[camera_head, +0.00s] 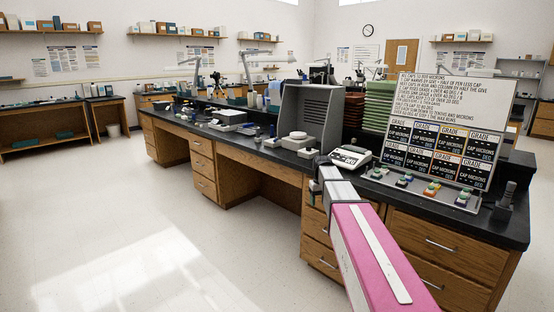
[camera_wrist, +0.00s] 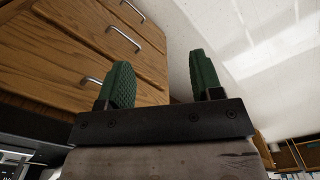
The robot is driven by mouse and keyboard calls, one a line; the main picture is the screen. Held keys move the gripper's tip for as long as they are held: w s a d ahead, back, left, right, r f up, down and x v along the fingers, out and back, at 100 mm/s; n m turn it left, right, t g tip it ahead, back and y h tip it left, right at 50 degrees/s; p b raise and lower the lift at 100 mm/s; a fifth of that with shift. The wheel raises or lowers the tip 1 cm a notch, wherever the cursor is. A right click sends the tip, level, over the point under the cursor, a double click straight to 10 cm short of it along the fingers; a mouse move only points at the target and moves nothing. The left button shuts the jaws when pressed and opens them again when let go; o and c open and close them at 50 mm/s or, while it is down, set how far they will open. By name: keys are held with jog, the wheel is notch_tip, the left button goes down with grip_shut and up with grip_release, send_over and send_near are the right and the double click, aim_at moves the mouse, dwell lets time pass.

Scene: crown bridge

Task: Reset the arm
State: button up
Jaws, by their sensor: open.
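My gripper (camera_wrist: 160,85) shows in the wrist view with its two green textured fingers spread apart and nothing between them. Wooden drawers with metal handles (camera_wrist: 120,40) are behind the left finger, and pale floor is behind the right one. In the head view my pink and grey arm reaches from the lower right toward the front edge of the black-topped bench (camera_head: 270,150). The fingers are hard to make out there.
On the bench stand a grey louvred enclosure (camera_head: 308,110), a white keypad device (camera_head: 350,157), green trays (camera_head: 380,110) and a lettered grade board (camera_head: 445,130) with small coloured pieces before it. The floor (camera_head: 150,230) to the left is clear.

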jog(key=s+f+m, duration=0.1)
jog(key=s+f, duration=0.6)
jog(key=s, duration=0.6)
jog(key=s+f+m, duration=0.1)
jog(key=s+f, duration=0.7)
jog(key=s, duration=0.6)
jog(key=shift+s, duration=0.2)
